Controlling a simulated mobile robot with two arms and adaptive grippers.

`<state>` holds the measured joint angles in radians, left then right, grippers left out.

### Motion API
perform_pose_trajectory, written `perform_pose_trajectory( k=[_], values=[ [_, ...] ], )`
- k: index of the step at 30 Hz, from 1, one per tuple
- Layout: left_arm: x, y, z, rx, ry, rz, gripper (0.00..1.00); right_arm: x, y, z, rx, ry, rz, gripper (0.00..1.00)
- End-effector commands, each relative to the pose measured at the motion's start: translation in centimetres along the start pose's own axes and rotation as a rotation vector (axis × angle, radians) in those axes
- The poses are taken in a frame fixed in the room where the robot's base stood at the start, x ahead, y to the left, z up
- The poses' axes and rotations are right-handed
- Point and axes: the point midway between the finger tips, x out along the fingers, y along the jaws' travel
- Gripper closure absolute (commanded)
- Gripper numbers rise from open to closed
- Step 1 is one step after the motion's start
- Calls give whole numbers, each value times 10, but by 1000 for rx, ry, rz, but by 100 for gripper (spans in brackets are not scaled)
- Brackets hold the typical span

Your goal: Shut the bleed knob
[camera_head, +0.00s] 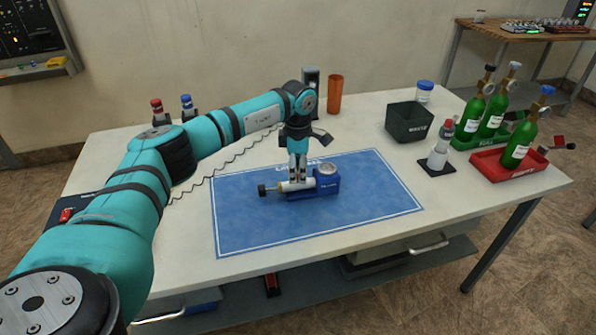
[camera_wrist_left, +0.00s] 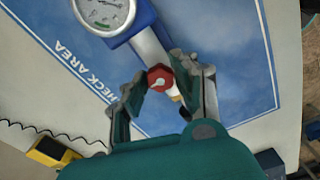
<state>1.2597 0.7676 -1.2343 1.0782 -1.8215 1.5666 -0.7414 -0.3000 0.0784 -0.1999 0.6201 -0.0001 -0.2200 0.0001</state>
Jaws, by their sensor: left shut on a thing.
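The blue test device (camera_head: 326,187) lies on the blue check-area mat (camera_head: 372,190), with a round gauge on top; the gauge (camera_wrist_left: 103,12) also shows in the left wrist view. My left gripper (camera_head: 297,179) points down over the device's left part, beside the gauge. In the left wrist view, a red knob (camera_wrist_left: 160,77), which looks like the bleed knob, sits between the fingertips of my left gripper (camera_wrist_left: 160,72), which are shut on it. A pale part shows beside the knob. How far the knob is turned cannot be told. My right gripper is not in view.
A black bin (camera_head: 409,122) and a brown cup (camera_head: 335,94) stand behind the mat. Green cylinders (camera_head: 519,142) stand in trays at the right, near a small bottle (camera_head: 437,157). A coiled cord crosses the table's left side. The mat's right part is clear.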

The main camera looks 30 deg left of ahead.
Motion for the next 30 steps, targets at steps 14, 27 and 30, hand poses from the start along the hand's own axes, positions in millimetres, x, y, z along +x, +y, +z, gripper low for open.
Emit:
perform_pose_trajectory(
  k=[14, 27, 30],
  values=[
    [0, 0, 0, 0, -1, 0, 49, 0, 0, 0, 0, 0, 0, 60],
    [-26, 1, 1, 0, -3, 3, 49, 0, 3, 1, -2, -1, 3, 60],
    [-48, 1, 0, 0, -4, 3, 49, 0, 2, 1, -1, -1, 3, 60]
  ],
)
